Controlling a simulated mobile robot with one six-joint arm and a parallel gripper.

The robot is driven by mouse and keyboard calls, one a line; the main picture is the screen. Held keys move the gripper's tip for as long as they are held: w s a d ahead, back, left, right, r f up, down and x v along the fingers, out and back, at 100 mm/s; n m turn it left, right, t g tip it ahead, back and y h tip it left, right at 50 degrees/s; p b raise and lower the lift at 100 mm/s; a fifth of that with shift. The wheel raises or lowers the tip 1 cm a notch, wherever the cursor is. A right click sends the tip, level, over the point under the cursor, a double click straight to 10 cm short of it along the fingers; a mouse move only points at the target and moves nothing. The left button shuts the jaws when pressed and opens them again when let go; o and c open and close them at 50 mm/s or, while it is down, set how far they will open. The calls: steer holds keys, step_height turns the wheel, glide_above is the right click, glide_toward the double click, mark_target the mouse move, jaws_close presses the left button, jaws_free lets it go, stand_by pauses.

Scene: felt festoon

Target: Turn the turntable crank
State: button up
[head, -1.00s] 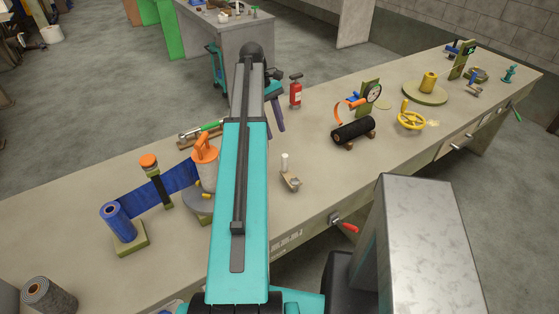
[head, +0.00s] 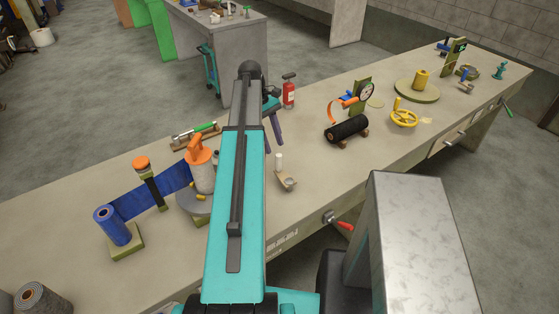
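A grey disc (head: 190,206) lies left of my arm, under a pale container with an orange handle (head: 200,168). A small yellow part shows at that disc, partly hidden by my arm. I cannot tell which part is the turntable crank. A red-handled crank (head: 337,222) is on the bench's front face. My gripper (head: 273,128) shows dark purple fingers beyond my arm, over the bench's far side. My arm hides part of it, so its opening is unclear.
A blue roll (head: 112,226) with its blue strip stands at left. A small bracket with a white peg (head: 285,178) is near my arm. The front centre-right benchtop is bare.

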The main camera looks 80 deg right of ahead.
mark_target(279, 161)
steer(key=shift+p+x, duration=1.25)
steer(key=shift+x, duration=2.9)
jaws_close()
